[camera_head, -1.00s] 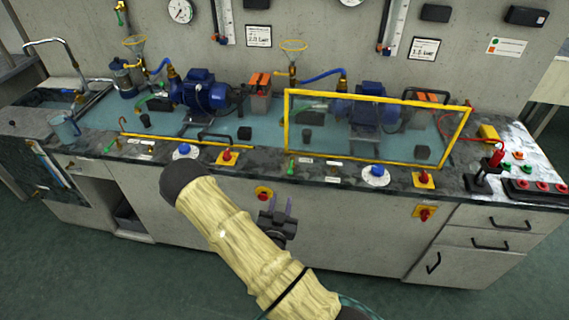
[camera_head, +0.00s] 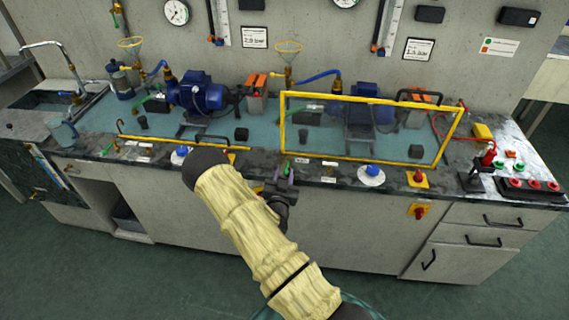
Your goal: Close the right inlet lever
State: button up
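A small green-handled lever (camera_head: 287,166) stands at the front edge of the bench, below the left end of the yellow-framed guard; I take it for the right inlet lever. Its lower part is hidden by my gripper (camera_head: 284,170). My gripper points away from me at the bench edge, with its two fingers apart and right at the lever in the picture. I cannot tell whether the fingers touch it or lie on both sides of it. The lever's exact turn angle is too small to read.
A clear guard with a yellow frame (camera_head: 366,157) stands just behind. A white-based blue knob (camera_head: 371,174) and a red knob on yellow (camera_head: 417,178) are to the right. Another blue knob (camera_head: 182,151) is partly behind my arm. A similar green lever (camera_head: 107,149) is far left.

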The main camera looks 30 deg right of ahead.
aim_at(288, 163)
jog(key=x, duration=0.4)
jog(key=shift+s+d, duration=0.1)
jog(key=shift+d, duration=0.3)
jog(key=shift+w+d+r+p, duration=0.1)
jog(key=shift+w+d+p, duration=0.2)
jog(key=shift+d, duration=0.1)
jog(key=shift+a, duration=0.25)
jog(key=shift+c, duration=0.2)
